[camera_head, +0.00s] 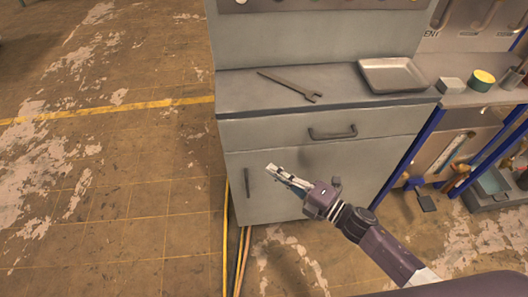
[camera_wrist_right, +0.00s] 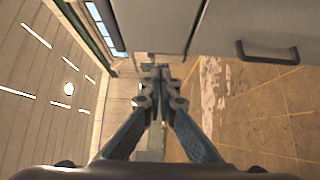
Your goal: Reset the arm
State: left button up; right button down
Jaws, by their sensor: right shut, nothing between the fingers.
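My right arm comes in from the lower right in the head view. Its gripper (camera_head: 283,176) is in front of the grey cabinet (camera_head: 235,133), by the lower door and below the drawer handle. In the right wrist view the gripper's two fingers (camera_wrist_right: 160,88) meet at the tips, shut, with nothing between them. My left gripper is not in either view.
On the cabinet top lie a wrench (camera_head: 290,86) and a metal tray (camera_head: 392,75). The drawer handle (camera_head: 333,132) sticks out. A blue-framed workbench (camera_head: 455,96) stands to the right, with tools below. The floor (camera_head: 110,190) on the left is clear.

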jog(key=d+f+m+h, duration=0.3)
jog(key=d+f+m, duration=0.15)
jog(key=f, duration=0.35)
jog(key=d+f+m+h, duration=0.3)
jog(key=d+f+m, duration=0.15)
jog(key=f, duration=0.35)
jog(key=s+d+f+m+g+h, duration=0.1)
jog(key=s+d+f+m+h, duration=0.15)
jog(key=s+f, duration=0.4)
jog(key=s+d+f+m+g+h, duration=0.1)
jog(key=s+d+f+m+h, duration=0.2)
jog(key=f, duration=0.6)
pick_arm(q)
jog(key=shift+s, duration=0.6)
pick_arm(e)
jog(key=s+f+m+g, duration=0.3)
jog(key=s+f, duration=0.2)
jog(key=s, duration=0.6)
jog(key=s+d+f+m+g+h, duration=0.1)
jog(key=s+f+m+g, duration=0.2)
jog(key=s+f, duration=0.3)
jog(key=s+f+m+g, duration=0.3)
jog(key=s+f+m, duration=0.1)
jog(key=s, duration=1.2)
jog(key=shift+s+d+f+h, duration=0.25)
jog(key=shift+d+f+h, duration=0.1)
jog(key=shift+f, duration=0.35)
jog(key=shift+a+m, duration=0.1)
jog(key=shift+m, duration=0.15)
